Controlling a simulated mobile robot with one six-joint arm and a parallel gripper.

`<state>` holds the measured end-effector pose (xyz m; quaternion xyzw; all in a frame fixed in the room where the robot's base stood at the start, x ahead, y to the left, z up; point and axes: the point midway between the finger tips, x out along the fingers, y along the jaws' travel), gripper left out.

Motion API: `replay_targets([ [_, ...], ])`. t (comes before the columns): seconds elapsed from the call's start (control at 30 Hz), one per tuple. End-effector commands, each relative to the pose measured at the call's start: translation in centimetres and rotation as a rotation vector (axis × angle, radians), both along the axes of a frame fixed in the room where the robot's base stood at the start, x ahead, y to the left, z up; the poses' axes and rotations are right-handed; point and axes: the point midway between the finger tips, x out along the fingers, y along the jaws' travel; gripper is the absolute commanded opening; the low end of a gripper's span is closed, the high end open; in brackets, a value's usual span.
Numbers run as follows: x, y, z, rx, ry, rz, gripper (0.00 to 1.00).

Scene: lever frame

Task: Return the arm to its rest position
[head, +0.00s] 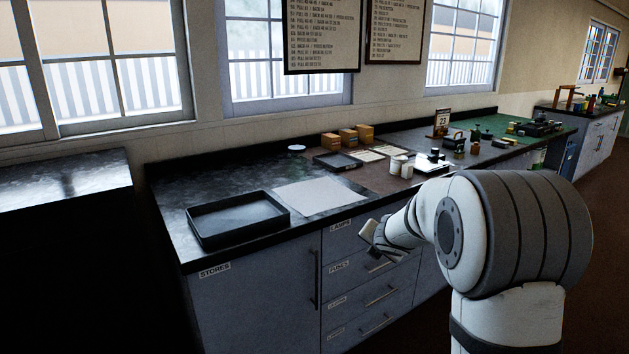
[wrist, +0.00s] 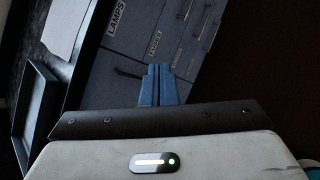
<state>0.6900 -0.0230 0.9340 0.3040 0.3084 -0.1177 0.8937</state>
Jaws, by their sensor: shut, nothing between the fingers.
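My arm rises at the right of the head view, white with dark bands, and bends toward the counter. My gripper (head: 372,240) is in front of the drawer fronts, near the counter's front edge. In the wrist view the two blue-grey fingers of my gripper (wrist: 160,72) are together, with nothing between them. Behind them are the drawer fronts (wrist: 130,62), one labelled LAMPS. The lever frame named for the scene cannot be made out for certain.
A black tray (head: 238,219) and a pale sheet (head: 318,196) lie on the dark counter. White jars (head: 398,166), small boxes (head: 348,137) and a calendar (head: 442,120) stand farther along. Cabinets with bar handles (head: 380,295) face my arm. Brown floor (head: 606,210) lies open at the right.

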Motion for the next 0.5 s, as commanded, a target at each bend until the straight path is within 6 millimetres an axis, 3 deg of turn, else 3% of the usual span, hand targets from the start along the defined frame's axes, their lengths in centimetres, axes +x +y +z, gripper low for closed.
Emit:
replay_targets([
  [0.03,-2.1,-0.9,3.0,0.094,-0.006,-0.145,0.0],
  [0.2,-10.6,-3.5,7.5,0.462,0.003,-0.678,0.0],
  [0.37,-20.1,-3.8,9.4,0.806,0.038,-1.166,0.0],
  [0.5,-28.5,-2.2,9.7,1.067,0.104,-1.573,0.0],
])
